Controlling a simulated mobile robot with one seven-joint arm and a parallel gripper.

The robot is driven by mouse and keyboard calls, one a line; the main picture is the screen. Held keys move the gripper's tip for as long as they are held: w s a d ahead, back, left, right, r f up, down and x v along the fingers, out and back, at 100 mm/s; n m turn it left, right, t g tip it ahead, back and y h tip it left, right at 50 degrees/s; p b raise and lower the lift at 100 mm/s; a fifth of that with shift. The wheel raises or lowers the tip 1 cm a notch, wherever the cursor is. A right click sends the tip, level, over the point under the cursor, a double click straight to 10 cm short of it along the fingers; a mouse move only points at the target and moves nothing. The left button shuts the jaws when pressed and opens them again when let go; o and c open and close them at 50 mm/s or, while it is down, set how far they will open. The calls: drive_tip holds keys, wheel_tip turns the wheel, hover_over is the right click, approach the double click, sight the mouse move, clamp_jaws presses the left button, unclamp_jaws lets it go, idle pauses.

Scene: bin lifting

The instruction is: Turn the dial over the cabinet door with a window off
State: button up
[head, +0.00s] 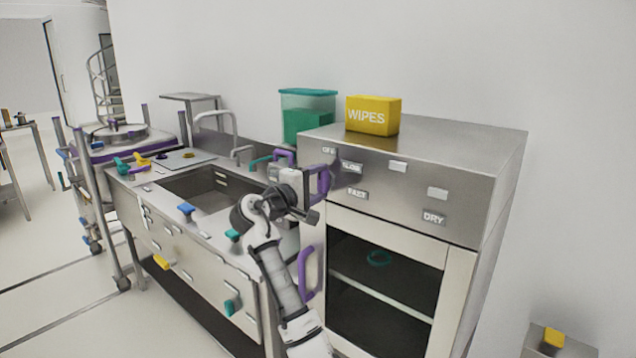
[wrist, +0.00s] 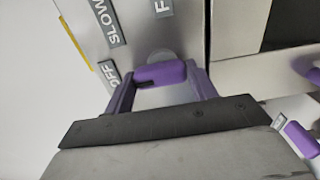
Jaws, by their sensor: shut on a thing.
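The purple dial (wrist: 160,72) sits on the steel panel between the two fingers of my gripper (head: 318,181) in the wrist view. The gripper is shut on the dial, one finger on each end. A small dark mark shows at the dial's left end, on the side of the OFF label (wrist: 108,76). The SLOW label (wrist: 107,21) is farther up, and the FAST label (head: 357,194) is right of the gripper in the head view. There, the gripper largely hides the dial. The cabinet door with a window (head: 385,285) is below the panel.
A yellow WIPES box (head: 372,116) stands on the cabinet top. The sink counter (head: 205,190) with a tap lies left of my arm. A purple handle (head: 307,273) is below the gripper.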

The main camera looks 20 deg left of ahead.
drive_tip(key=shift+f, duration=0.1)
drive_tip(key=o, duration=1)
drive_tip(key=shift+s+a+b, duration=0.2)
drive_tip(key=shift+s+b, duration=0.15)
drive_tip(key=shift+s, duration=0.2)
drive_tip(key=b+v, duration=0.4)
drive_tip(key=v, duration=0.8)
drive_tip(key=shift+s+a, duration=0.1)
drive_tip(key=shift+s, duration=0.2)
